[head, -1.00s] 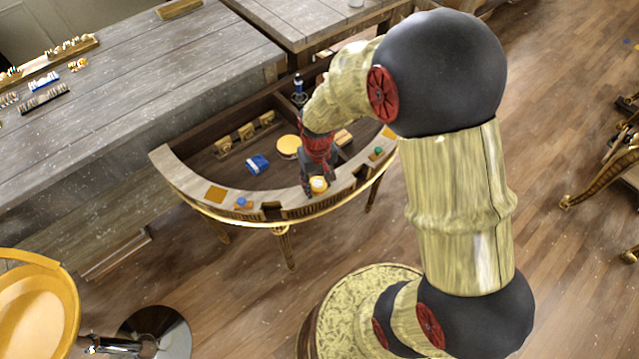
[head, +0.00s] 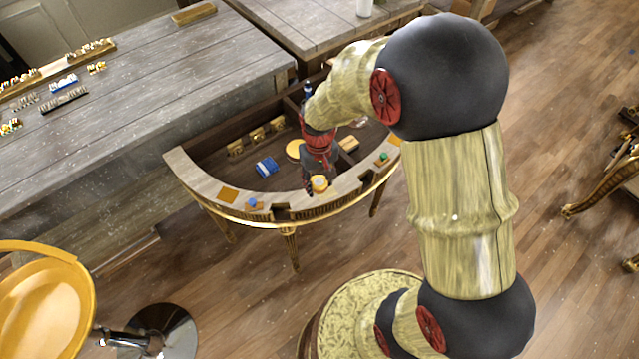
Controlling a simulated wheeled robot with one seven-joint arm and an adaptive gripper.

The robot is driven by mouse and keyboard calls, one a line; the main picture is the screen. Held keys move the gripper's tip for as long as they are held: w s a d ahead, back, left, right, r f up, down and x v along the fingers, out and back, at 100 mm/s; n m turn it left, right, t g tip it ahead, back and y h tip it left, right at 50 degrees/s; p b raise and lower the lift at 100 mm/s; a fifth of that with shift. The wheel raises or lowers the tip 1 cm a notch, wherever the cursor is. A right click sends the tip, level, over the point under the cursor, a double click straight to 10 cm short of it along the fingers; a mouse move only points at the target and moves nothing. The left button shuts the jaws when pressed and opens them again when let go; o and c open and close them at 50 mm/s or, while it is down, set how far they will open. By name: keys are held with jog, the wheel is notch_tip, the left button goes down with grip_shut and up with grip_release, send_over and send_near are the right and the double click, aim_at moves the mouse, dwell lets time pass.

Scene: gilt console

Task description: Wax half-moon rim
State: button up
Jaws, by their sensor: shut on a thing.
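The half-moon console has a pale grey wooden rim (head: 348,183) curving around its front, with a gilt edge below. My gripper (head: 318,186) points down over the front part of this rim, right of its middle. It is shut on a small yellow round piece (head: 320,183), which is at the rim; whether it touches the wood I cannot tell. An orange square (head: 228,194) and a blue knob-like piece (head: 252,203) lie on the rim to the left. A green piece (head: 383,157) sits on the rim to the right. My arm hides part of the console's right side.
Inside the half-moon are a blue-and-white block (head: 266,166), a yellow round tin (head: 295,149) and several small yellow blocks at the back. Grey wooden tables (head: 150,120) stand behind. A yellow chair (head: 45,300) is at lower left.

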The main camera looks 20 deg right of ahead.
jog(key=shift+r+p, duration=1.2)
jog(key=shift+r, duration=0.6)
jog(key=shift+w, duration=0.1)
